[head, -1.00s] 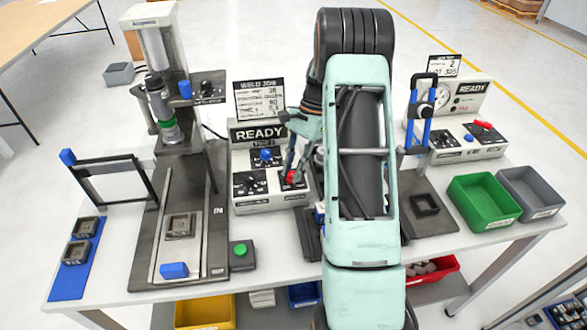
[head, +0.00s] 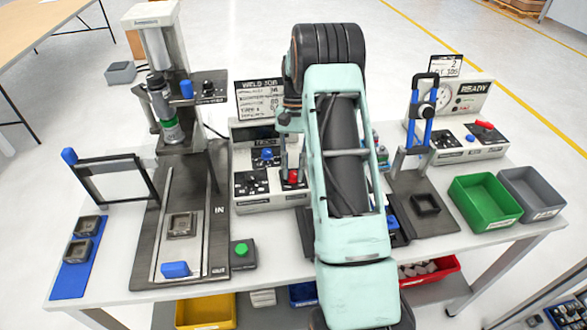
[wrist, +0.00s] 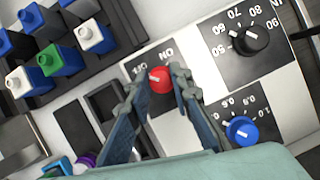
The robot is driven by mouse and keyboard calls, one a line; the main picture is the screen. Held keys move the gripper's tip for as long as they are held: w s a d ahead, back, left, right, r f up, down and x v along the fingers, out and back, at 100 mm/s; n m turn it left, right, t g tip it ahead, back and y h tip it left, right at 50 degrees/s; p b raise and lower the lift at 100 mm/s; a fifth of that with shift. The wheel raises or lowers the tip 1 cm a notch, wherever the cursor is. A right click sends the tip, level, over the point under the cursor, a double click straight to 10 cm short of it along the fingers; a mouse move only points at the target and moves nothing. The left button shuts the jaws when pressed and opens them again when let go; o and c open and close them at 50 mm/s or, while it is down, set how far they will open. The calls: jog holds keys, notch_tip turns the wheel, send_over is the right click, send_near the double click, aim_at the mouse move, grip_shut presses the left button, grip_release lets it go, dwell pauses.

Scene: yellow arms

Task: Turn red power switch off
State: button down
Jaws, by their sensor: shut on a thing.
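The red power switch (wrist: 160,80) is a round knob on the white control box (head: 273,203). It also shows in the head view (head: 292,176). ON and OFF are printed beside it, and its white pointer mark appears to point toward OFF. My gripper (wrist: 157,82) has one finger on each side of the knob and is shut on it. In the head view my gripper (head: 291,170) reaches down at the right part of the box. The box's status display (head: 253,133) is dark.
A blue knob (wrist: 240,130) and a black dial (wrist: 250,38) sit close to the switch. A press stand (head: 180,200) is left of the box. A green bin (head: 484,202) and a grey bin (head: 531,193) stand at the right.

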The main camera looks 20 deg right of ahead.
dwell(0.5)
jog(key=c, duration=1.7)
grip_release()
jog(key=shift+c, duration=0.2)
jog(key=v, duration=1.2)
jog(key=shift+w, duration=0.1)
